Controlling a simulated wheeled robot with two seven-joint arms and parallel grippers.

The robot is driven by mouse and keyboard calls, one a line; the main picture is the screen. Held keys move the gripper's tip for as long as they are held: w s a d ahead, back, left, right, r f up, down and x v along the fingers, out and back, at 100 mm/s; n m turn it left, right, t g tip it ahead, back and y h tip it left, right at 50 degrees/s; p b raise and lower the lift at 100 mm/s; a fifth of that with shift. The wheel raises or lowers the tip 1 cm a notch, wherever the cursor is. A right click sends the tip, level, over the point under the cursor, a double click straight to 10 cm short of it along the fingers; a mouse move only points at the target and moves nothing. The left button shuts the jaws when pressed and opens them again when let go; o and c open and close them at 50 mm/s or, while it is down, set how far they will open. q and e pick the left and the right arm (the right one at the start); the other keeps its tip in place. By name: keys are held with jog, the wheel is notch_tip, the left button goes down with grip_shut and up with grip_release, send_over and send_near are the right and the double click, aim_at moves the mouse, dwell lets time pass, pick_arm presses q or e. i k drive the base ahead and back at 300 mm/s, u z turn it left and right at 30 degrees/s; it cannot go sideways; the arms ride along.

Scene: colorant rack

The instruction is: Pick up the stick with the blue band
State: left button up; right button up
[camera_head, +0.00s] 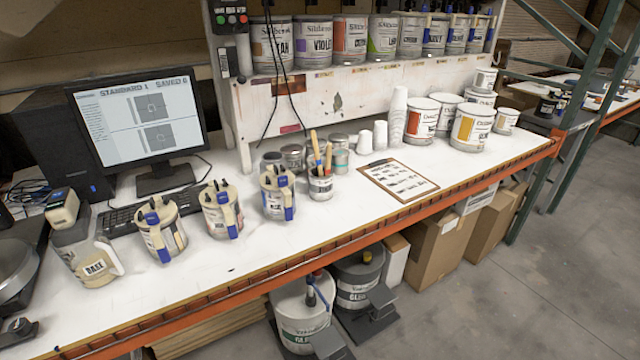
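Several thin wooden sticks (327,158) stand upright, slightly tilted, in a small labelled can (320,187) near the middle of the white workbench (290,235). Their lower ends are hidden inside the can. At this size I cannot make out a blue band on any one of them. Neither my left nor my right gripper is in view.
Jugs with blue parts (223,212) stand left of the can, and small grey tins (293,157) behind it. A clipboard (398,182) lies to its right. White cups (398,115) and paint cans (471,127) stand farther right. The bench's front middle is clear.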

aim_at(319, 169)
jog(key=k, duration=0.55)
jog(key=z, duration=1)
jog(key=i, duration=0.8)
jog(key=z, duration=0.85)
jog(key=i, duration=1)
jog(key=u, duration=0.35)
jog(key=i, duration=0.8)
jog(key=u, duration=1.4)
jog(key=i, duration=0.5)
jog(key=u, duration=0.45)
